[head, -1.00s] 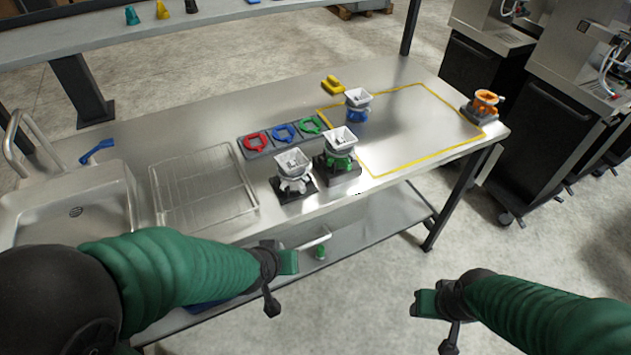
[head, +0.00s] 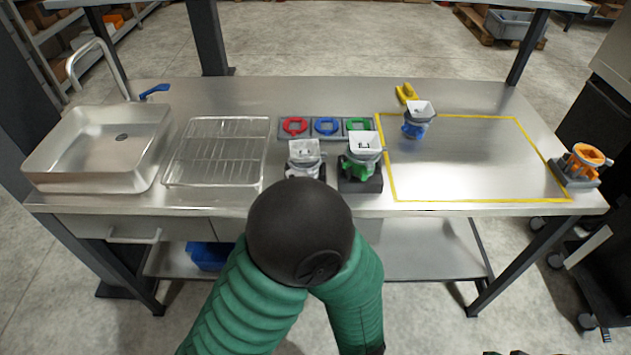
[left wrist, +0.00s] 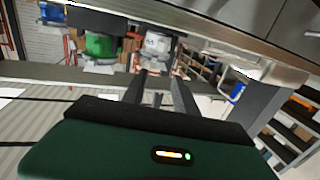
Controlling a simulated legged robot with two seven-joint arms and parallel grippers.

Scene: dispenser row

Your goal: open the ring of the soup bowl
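No thing is plainly a soup bowl. Several funnel-like units with square white tops stand on the steel table: one with a pale base (head: 305,155), one with a green ring part (head: 363,158) on a dark stand, and one with a blue ring part (head: 416,120). An orange unit (head: 584,163) sits at the right end. In the left wrist view the green part (left wrist: 101,45) and a white part (left wrist: 157,43) show beyond my left gripper (left wrist: 160,88), whose two dark fingers are apart and empty. My left arm hides part of the table front in the head view. My right gripper is out of view.
A tray (head: 310,140) holds red, blue and green rings. A wire rack (head: 218,152) and a sink (head: 100,147) are at left. A yellow outline (head: 455,200) marks mostly clear table at right. A yellow object (head: 405,93) lies behind.

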